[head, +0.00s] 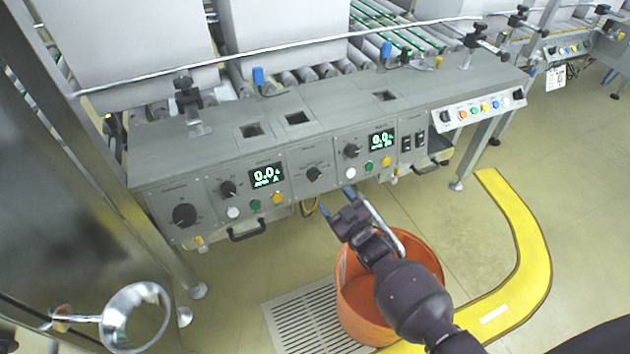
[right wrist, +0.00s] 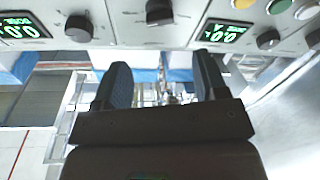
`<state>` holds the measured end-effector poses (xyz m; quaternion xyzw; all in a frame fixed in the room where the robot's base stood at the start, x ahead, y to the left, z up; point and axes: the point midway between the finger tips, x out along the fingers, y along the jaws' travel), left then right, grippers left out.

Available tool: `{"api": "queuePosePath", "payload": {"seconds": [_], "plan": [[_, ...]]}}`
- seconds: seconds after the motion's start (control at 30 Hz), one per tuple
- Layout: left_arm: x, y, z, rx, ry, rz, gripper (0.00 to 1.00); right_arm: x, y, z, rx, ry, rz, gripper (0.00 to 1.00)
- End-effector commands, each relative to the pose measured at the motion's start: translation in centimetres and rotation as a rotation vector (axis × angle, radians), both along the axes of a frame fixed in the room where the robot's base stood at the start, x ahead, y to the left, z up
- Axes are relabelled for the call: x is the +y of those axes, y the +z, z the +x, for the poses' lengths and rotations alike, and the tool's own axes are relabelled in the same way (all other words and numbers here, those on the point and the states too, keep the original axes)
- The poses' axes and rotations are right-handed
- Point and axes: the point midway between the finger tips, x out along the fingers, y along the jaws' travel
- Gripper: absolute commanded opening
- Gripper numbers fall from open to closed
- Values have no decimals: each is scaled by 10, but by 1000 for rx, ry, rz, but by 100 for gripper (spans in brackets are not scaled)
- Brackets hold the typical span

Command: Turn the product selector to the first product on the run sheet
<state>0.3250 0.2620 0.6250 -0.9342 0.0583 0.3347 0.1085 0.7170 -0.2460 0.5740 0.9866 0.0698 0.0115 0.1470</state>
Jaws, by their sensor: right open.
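The grey control panel (head: 220,165) carries several black rotary knobs: a large one at the left (head: 184,214), one beside the left display (head: 229,188), a middle one (head: 314,173) and one beside the right display (head: 352,150). The labels are too small to read, so I cannot tell for certain which is the product selector. My right gripper (head: 337,203) is open and empty, just in front of and below the middle knob, apart from it. In the right wrist view the middle knob (right wrist: 158,12) lies beyond the open fingers. No run sheet is readable. My left gripper is not in view.
An orange bin (head: 352,300) stands on the floor under my right arm, beside a floor grate (head: 305,322) and a yellow curb (head: 525,235). A button box (head: 478,108) sits at the panel's right. Large white boxes (head: 280,22) stand on rollers behind.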

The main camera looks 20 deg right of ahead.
Motion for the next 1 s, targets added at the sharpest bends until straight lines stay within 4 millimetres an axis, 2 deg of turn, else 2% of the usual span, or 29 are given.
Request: {"api": "queuePosePath", "payload": {"seconds": [0.17,0.5,0.7,1.0], "plan": [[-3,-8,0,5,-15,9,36,4,-7,26,8,1,0,66],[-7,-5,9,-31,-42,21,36,11,-6,71,7,1,1,66],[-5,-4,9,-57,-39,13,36,12,-3,84,4,0,-1,66],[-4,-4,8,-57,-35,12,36,12,-1,87,2,-1,0,66]]}}
